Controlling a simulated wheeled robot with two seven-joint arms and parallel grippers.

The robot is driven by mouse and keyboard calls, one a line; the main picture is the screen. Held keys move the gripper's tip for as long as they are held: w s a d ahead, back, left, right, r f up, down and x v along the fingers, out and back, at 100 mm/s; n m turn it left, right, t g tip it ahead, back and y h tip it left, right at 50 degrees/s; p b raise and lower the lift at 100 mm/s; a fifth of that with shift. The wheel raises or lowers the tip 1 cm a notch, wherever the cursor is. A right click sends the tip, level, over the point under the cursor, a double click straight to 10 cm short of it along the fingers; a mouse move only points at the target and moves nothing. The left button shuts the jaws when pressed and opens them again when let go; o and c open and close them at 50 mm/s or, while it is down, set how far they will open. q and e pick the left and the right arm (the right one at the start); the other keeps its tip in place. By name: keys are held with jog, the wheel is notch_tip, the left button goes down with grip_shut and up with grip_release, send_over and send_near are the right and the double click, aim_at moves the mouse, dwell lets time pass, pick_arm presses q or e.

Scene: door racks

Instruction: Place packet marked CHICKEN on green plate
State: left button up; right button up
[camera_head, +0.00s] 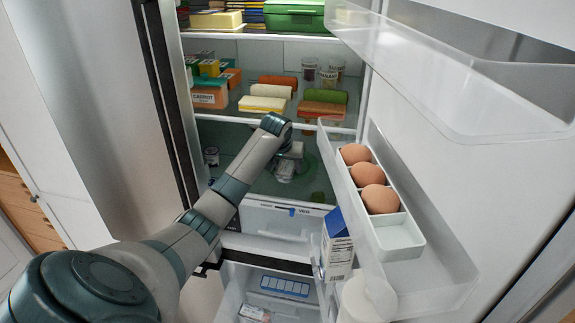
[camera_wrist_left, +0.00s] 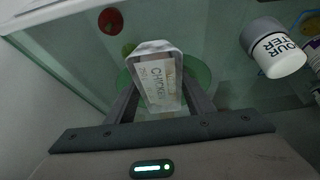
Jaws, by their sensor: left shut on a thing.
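My left gripper (camera_wrist_left: 160,108) is shut on a pale packet marked CHICKEN (camera_wrist_left: 157,72), which sits between its two fingers in the left wrist view. The green plate (camera_wrist_left: 203,72) lies behind and below the packet, mostly covered by it; I cannot tell whether they touch. In the head view my left arm reaches into the fridge and the left gripper (camera_head: 284,172) is low over the glass shelf. The plate's edge (camera_head: 311,165) shows there beside the gripper. My right gripper is not in view.
A white container lettered OUR TER (camera_wrist_left: 273,48) stands right of the plate. Red and green round items lie beyond. The open fridge door with eggs (camera_head: 368,180) in a rack is on the right. A carton (camera_head: 337,245) stands in the door. An open drawer (camera_head: 270,290) is below.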

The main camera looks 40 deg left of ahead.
pick_arm(q)
jog(key=shift+f, duration=0.15)
jog(key=o, duration=1.1)
jog(key=shift+r, duration=0.5)
jog(key=shift+s+r+b, duration=0.1)
jog(key=shift+s+b, duration=0.05)
jog(key=shift+b, duration=0.35)
jog(key=shift+s+d+r+b, duration=0.15)
jog(key=shift+s+d+b, duration=0.75)
jog(key=shift+s, duration=0.95)
jog(key=shift+s+d+r+b, duration=0.1)
jog(key=shift+s+d+b, duration=0.8)
jog(key=shift+s, duration=0.95)
jog(key=shift+s+d+r+b, duration=0.15)
jog(key=shift+s+d+b, duration=0.7)
jog(key=shift+s, duration=1)
jog(key=shift+d, duration=0.2)
